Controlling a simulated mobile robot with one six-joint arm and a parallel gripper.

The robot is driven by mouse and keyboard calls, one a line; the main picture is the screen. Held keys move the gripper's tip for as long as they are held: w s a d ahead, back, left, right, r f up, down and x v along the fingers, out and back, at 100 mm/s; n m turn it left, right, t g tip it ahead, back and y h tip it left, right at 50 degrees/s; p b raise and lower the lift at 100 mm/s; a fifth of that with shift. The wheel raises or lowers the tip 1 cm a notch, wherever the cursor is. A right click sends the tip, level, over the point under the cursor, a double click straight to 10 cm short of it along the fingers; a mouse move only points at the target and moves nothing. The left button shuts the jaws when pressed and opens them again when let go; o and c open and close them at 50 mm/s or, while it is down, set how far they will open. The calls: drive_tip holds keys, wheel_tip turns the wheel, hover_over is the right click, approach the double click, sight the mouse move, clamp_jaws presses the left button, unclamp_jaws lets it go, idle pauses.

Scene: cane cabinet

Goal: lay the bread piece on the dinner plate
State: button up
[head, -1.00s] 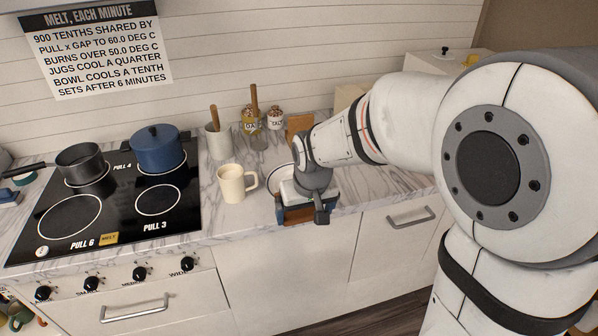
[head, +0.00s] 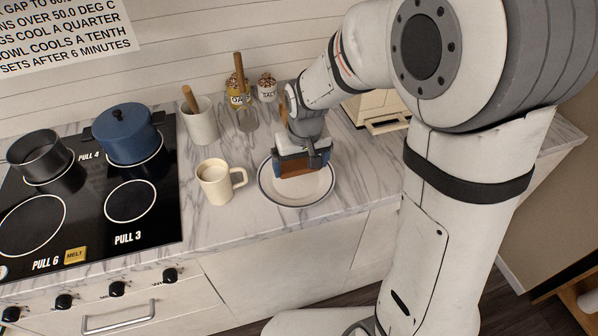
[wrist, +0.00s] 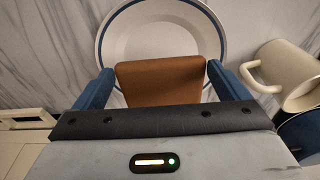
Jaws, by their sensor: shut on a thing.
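The brown bread piece (wrist: 160,80) is held between the two blue fingers of my gripper (wrist: 160,88) in the wrist view. In the head view the bread (head: 298,167) shows under my gripper (head: 302,162), over the back part of the dinner plate. The dinner plate (head: 293,192) is white with a dark blue rim line and lies on the marble counter. It also shows in the wrist view (wrist: 160,35) beyond the bread. I cannot tell whether the bread touches the plate.
A cream mug (head: 214,184) stands just left of the plate. The hob (head: 90,190) with a blue pot (head: 127,137) is at left. The counter right of the plate is clear.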

sight(301, 175)
wheel_tip(301, 175, down, 2)
drive_tip(key=shift+f, duration=1.8)
drive_tip(key=shift+f, duration=0.25)
drive_tip(key=o, duration=0.7)
drive_tip(key=shift+r, duration=0.1)
drive_tip(key=shift+r, duration=0.15)
